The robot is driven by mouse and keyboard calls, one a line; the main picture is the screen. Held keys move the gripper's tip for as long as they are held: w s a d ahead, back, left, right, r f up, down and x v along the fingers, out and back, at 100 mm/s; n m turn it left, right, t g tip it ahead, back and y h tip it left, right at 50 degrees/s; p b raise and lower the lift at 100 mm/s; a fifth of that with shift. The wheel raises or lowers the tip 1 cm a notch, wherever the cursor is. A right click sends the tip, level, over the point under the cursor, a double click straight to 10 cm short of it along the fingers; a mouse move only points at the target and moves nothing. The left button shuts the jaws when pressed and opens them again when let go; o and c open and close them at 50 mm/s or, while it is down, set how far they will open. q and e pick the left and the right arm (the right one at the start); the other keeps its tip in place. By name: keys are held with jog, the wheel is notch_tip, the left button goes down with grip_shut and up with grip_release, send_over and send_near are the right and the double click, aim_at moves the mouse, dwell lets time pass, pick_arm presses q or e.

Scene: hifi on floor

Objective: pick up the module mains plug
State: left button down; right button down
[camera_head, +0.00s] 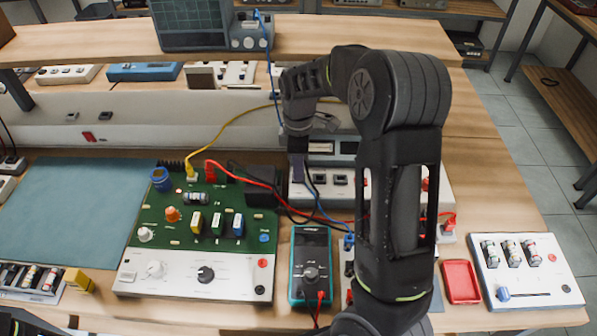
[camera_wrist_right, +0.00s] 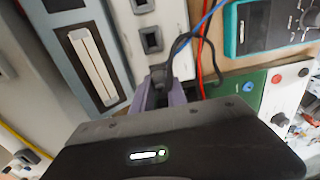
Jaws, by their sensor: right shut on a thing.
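The module mains plug (camera_wrist_right: 160,75) is small and black, with a black cable looping away from it in the right wrist view. My right gripper (camera_wrist_right: 165,95) is shut on it, with the purple-grey fingers on either side. In the head view my right gripper (camera_head: 298,168) points down over the white power unit (camera_head: 322,205) behind the multimeter. The plug is mostly hidden there by the fingers. I cannot tell whether the plug touches the unit's sockets. My left gripper does not show.
A green circuit board module (camera_head: 165,225) with yellow and red leads stands left of a teal multimeter (camera_head: 311,258). A red tray (camera_head: 461,282) and a white component board (camera_head: 530,270) lie at the right. A shelf (camera_head: 330,38) spans the back. Blue, red and black leads cross near the gripper.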

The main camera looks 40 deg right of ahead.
jog(key=shift+r, duration=0.1)
dwell(0.3)
notch_tip(320, 180, up, 9)
jog(key=p, duration=0.6)
jog(key=shift+r+p, duration=0.35)
jog(key=shift+r, duration=0.1)
